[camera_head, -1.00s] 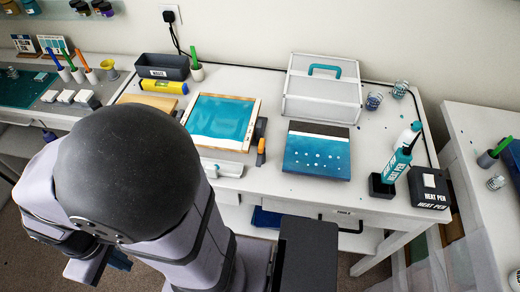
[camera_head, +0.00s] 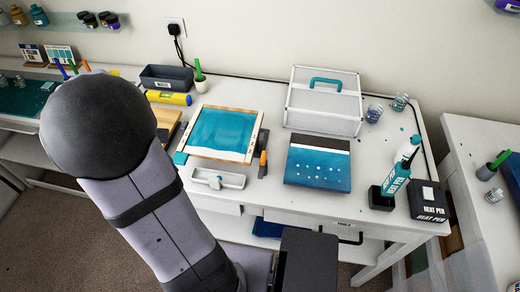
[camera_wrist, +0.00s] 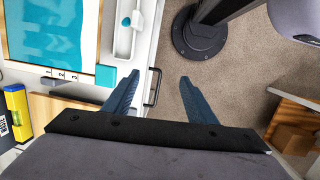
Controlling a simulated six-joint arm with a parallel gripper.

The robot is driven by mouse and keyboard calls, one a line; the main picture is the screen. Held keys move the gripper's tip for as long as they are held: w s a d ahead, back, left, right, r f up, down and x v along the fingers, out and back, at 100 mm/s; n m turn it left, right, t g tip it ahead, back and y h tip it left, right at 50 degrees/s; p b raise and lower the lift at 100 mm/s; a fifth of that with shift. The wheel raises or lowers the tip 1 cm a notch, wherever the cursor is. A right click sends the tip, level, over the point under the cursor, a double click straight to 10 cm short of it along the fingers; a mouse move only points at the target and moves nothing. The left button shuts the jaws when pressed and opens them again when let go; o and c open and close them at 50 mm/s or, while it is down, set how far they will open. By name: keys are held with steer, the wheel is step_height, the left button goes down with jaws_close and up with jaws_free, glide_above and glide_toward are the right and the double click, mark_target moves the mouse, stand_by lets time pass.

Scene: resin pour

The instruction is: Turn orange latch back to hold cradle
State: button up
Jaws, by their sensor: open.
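The orange latch (camera_head: 263,162) stands at the right front corner of the cradle in the head view. The cradle's grey side (camera_head: 264,136) shows beside a wood-framed teal panel (camera_head: 222,130). In the wrist view the panel (camera_wrist: 45,35) is at the upper left, and the latch is not seen. My gripper (camera_wrist: 159,76) is open and empty, its two blue fingers spread over the floor beside the table edge, apart from the cradle. In the head view my arm hides the gripper.
A white tray (camera_head: 218,178) with a teal piece lies in front of the panel. A teal block (camera_wrist: 107,76) and numbered block (camera_wrist: 62,76) sit by its corner. A yellow level (camera_wrist: 18,112) lies nearby. A drawer handle (camera_wrist: 153,86) juts from the table front. A blue dotted panel (camera_head: 318,165) lies right.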

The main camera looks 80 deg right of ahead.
steer(key=s+d+r+g+p, duration=0.1)
steer(key=s+d+r+g, duration=0.1)
steer(key=s+d, duration=0.9)
steer(key=y, duration=0.1)
glide_toward(263, 156)
steer(key=shift+f, duration=0.75)
steer(key=shift+p+x, duration=1.2)
steer(key=shift+x, duration=2.5)
steer(key=shift+s+r, duration=0.1)
steer(key=shift+s, duration=0.05)
steer(key=c, duration=1.1)
